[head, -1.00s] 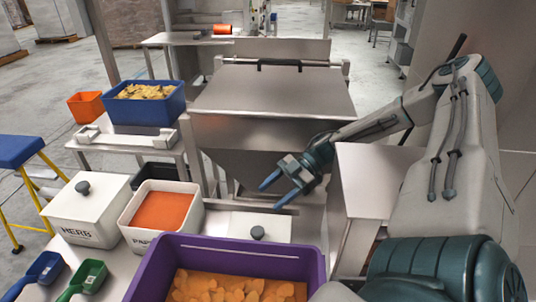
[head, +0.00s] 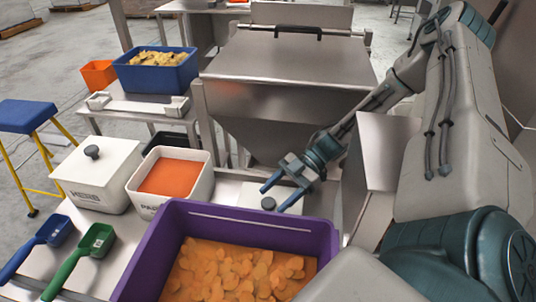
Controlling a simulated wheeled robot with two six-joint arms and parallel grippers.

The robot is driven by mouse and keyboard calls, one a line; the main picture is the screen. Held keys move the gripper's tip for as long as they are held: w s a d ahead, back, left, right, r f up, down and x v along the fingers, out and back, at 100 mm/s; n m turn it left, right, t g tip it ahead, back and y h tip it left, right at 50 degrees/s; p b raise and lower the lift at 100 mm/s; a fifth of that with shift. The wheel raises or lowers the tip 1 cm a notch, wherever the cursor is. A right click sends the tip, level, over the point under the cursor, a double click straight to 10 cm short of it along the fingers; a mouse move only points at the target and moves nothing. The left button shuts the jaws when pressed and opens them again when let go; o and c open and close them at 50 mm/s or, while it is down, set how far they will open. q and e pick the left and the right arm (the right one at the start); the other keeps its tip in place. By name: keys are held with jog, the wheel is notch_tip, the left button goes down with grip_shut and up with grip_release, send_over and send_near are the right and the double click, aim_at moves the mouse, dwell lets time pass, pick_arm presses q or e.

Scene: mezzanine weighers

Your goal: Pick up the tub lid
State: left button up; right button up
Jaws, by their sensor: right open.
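A white lid (head: 250,194) with a round grey knob (head: 268,203) shows behind the purple crate, partly hidden by the crate's rim and my gripper. I cannot tell what is under it. My right gripper (head: 272,201) is open and empty, with its blue fingertips to either side of the knob in the picture. Whether they touch it or hover above it I cannot tell. An open white tub (head: 147,207) of orange powder stands left of the lid. A second white tub (head: 95,195), marked HERB, has its own knobbed lid on. My left gripper is not in view.
The purple crate (head: 160,245) of orange slices stands in front of the lid. Blue (head: 25,255) and green (head: 70,270) scoops lie at left. A steel hopper (head: 290,75) stands behind, with a blue bin (head: 125,78) of yellow pieces beside it.

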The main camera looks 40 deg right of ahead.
jog(key=shift+a+f, duration=0.2)
jog(key=shift+a, duration=0.2)
jog(key=c, duration=1.1)
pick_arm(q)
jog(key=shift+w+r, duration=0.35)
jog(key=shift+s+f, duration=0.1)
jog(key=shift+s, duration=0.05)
pick_arm(e)
jog(key=shift+r, duration=0.1)
jog(key=shift+r+p, duration=0.3)
notch_tip(320, 180, up, 2)
jog(key=shift+r+p, duration=0.1)
jog(key=shift+p, duration=0.85)
pick_arm(q)
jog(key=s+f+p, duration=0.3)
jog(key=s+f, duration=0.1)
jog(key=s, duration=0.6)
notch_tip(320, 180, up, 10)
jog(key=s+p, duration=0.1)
jog(key=p, duration=0.8)
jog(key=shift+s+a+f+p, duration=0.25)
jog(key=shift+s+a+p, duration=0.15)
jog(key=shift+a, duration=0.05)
pick_arm(e)
notch_tip(320, 180, up, 15)
